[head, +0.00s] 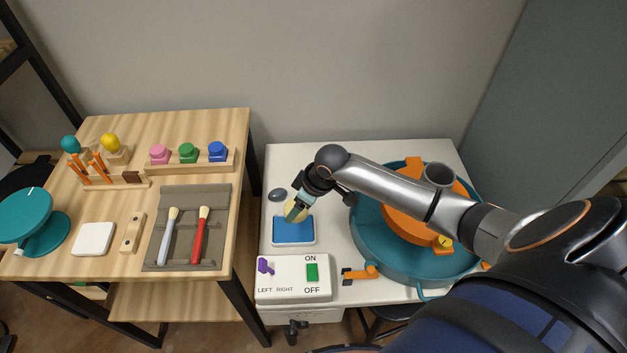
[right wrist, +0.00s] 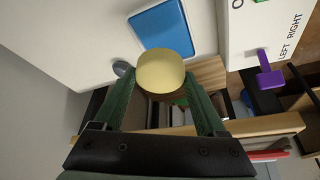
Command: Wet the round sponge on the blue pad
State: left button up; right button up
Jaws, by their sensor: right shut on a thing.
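The round pale-yellow sponge (head: 290,207) is held in my right gripper (head: 299,208), behind the blue pad. In the right wrist view the sponge (right wrist: 163,74) sits between the tips of the two green fingers (right wrist: 163,95). The blue pad (head: 293,231) lies in a white tray on the white worktop. It also shows in the right wrist view (right wrist: 163,28), beyond the sponge. The sponge's near edge overlaps the pad's back edge in the head view; I cannot tell whether they touch. My left gripper is not in view.
A grey oval stone (head: 278,195) lies left of the sponge. A control box (head: 293,290) with a purple lever (head: 265,266) and green switch (head: 312,272) stands in front of the pad. A teal basin (head: 370,250) with an orange wheel (head: 405,222) stands right. A wooden table (head: 115,205) stands left.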

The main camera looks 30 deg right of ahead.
jog(key=shift+w+a+f+n, duration=0.15)
jog(key=shift+w+a+n, duration=0.1)
jog(key=shift+a+n, duration=0.25)
jog(key=shift+f+y, duration=0.2)
jog(key=shift+y, duration=0.1)
notch_tip(320, 180, down, 6)
jog(key=b, duration=0.6)
jog(key=shift+r, duration=0.1)
jog(key=shift+f, duration=0.55)
dwell(2.1)
notch_tip(320, 180, up, 5)
jog(key=p, duration=0.5)
jog(key=shift+p, duration=0.35)
jog(key=shift+r+p, duration=0.35)
jog(key=shift+r, duration=0.65)
